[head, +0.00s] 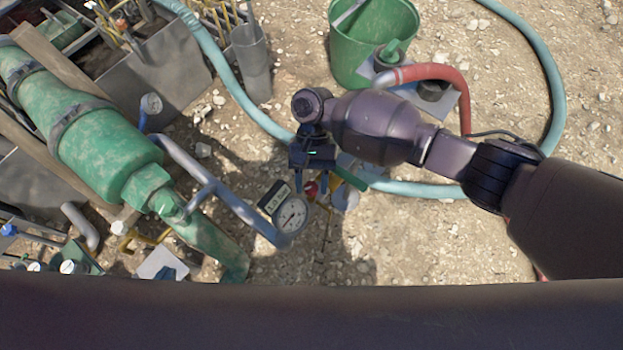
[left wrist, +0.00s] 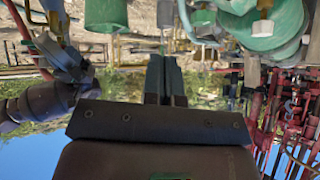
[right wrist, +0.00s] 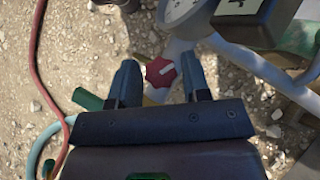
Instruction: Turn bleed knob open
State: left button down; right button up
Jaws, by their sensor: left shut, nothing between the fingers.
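The bleed knob (right wrist: 160,72) is a small red lobed knob with a white pointer mark. In the right wrist view it lies between and just beyond the two fingertips of my right gripper (right wrist: 159,68), which is open, with a gap to the fingers. In the head view the red knob (head: 311,188) is partly hidden below my right gripper (head: 312,184). My left gripper shows only in the left wrist view (left wrist: 164,58); its fingers are together and hold nothing.
A round pressure gauge (head: 292,214) and a dark display box (head: 273,197) sit beside the knob. A grey pipe frame (head: 205,180) and green pump body (head: 100,145) stand left. A green bucket (head: 375,45) and teal hose (head: 553,75) lie beyond on gravel.

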jog(key=shift+w+r, duration=0.35)
pick_arm(q)
jog(key=shift+s+a+f+p, duration=0.15)
jog(key=shift+s+a+p, duration=0.1)
jog(key=shift+s+p, duration=0.3)
pick_arm(e)
jog(key=v, duration=0.9)
jog(key=shift+w+r, duration=0.25)
jog(key=shift+w, duration=0.05)
pick_arm(q)
jog(key=shift+w, duration=0.2)
